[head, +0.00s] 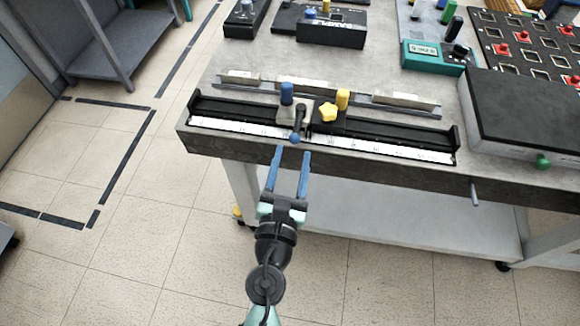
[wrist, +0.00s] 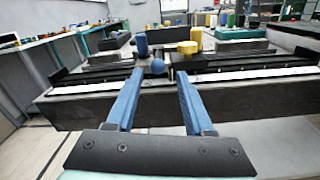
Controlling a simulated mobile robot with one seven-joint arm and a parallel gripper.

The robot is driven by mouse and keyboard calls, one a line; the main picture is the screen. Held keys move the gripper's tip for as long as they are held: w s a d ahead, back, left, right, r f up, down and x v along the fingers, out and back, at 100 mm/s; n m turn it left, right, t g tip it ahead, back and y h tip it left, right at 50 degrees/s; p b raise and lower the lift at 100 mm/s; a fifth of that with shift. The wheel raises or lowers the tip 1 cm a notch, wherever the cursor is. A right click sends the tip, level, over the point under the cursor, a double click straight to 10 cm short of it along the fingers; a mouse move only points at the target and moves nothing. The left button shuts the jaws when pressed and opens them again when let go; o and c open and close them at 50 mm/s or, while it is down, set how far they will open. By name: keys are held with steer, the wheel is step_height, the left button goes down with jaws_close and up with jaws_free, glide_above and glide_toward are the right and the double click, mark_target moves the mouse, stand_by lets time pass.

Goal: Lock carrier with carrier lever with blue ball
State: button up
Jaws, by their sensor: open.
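The carrier (head: 318,117) sits on a black rail (head: 385,144) with a white scale, near the table's front edge. Its lever ends in a blue ball (head: 295,139) on the front side; the ball also shows in the wrist view (wrist: 158,66).
The grey table (head: 225,92) bears the rail. A black-topped box (head: 525,110) stands to the right, with a teal device (head: 435,57) and a black box (head: 330,30) behind. Open floor (head: 150,220) lies left of my arm.

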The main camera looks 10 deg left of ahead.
steer(key=shift+s, duration=0.9)
